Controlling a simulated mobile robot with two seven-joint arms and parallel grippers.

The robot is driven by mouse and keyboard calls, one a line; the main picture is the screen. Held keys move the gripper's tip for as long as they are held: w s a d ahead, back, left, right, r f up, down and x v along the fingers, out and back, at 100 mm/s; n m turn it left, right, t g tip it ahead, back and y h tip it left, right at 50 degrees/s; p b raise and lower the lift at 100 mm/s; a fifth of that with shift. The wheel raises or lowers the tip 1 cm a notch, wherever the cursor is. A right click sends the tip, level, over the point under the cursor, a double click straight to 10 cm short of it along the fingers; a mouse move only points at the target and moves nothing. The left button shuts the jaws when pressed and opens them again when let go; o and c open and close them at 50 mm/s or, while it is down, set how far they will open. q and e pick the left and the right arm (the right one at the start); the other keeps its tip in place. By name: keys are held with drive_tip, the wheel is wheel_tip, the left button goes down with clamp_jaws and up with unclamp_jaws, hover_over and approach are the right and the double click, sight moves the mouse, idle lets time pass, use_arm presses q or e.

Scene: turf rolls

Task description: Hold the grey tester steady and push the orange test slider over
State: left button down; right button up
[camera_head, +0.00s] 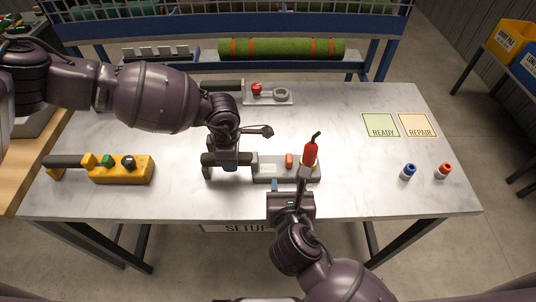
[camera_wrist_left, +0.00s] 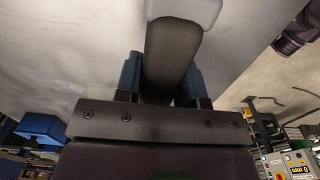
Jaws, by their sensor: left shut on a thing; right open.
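The grey tester (camera_head: 268,174) lies on the white table in the head view, with an orange slider (camera_head: 289,160) on its top. A red piece (camera_head: 310,153) with a black tip stands upright at its right end. My left gripper (camera_head: 226,163) is shut on the tester's dark handle at the left. In the left wrist view the handle (camera_wrist_left: 168,55) sits between the blue fingers, with the pale grey body (camera_wrist_left: 185,10) beyond. My right gripper (camera_head: 290,186) is open at the tester's front right edge, partly covering it. I cannot tell whether it touches.
A yellow control box (camera_head: 122,170) lies at the left. A light plate with a red knob (camera_head: 257,89) lies behind. Green READY (camera_head: 380,124) and beige REPAIR (camera_head: 417,124) mats, a blue-topped piece (camera_head: 408,171) and a red-topped piece (camera_head: 444,170) are at the right.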

use_arm(q)
drive_tip(key=c, duration=0.6)
unclamp_jaws()
drive_tip(key=shift+c, duration=0.2)
drive_tip(key=shift+r, duration=0.1)
wheel_tip(320, 180, up, 12)
